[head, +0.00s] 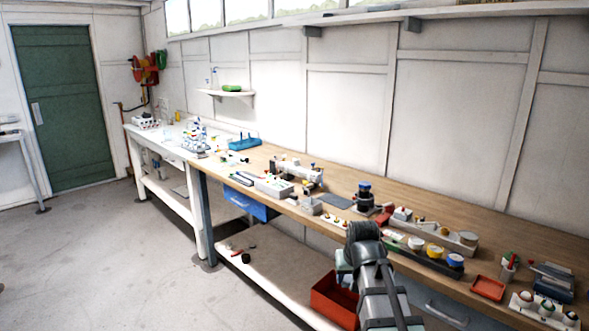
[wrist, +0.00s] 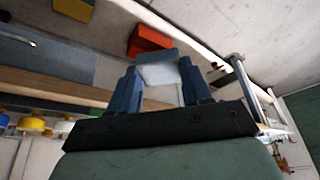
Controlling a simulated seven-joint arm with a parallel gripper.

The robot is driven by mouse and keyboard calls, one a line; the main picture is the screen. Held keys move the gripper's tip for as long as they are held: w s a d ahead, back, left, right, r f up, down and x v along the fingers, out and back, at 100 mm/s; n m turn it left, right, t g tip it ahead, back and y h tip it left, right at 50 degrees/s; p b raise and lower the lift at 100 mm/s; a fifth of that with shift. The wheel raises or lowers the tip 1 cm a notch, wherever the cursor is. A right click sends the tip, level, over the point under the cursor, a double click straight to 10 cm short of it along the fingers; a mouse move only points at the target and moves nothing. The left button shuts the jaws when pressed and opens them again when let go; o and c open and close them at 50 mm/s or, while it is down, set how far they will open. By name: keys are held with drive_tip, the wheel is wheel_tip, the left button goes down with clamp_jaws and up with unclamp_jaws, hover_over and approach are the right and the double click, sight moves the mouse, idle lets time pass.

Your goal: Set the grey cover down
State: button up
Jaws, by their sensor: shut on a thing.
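My gripper (wrist: 159,78) shows in the wrist view with its two blue fingers shut on a light grey piece, the grey cover (wrist: 160,73). The cover sits between the fingertips, apart from anything else as far as I can tell. In the head view my arm reaches up from the bottom, in front of the bench's front edge. It hides the fingers and the cover there.
The wooden bench (head: 320,175) carries many small parts, including a dark block with several coloured knobs (head: 433,253) and a red tray (head: 488,288). A red bin (head: 335,299) stands on the lower shelf (head: 265,272), near my arm. The dark grey mat (head: 335,201) on the bench looks bare.

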wheel_tip(320, 180, down, 8)
drive_tip(key=s+d, duration=0.1)
drive_tip(key=s, duration=0.1)
drive_tip(key=shift+d+r, duration=0.25)
drive_tip(key=shift+d, duration=0.05)
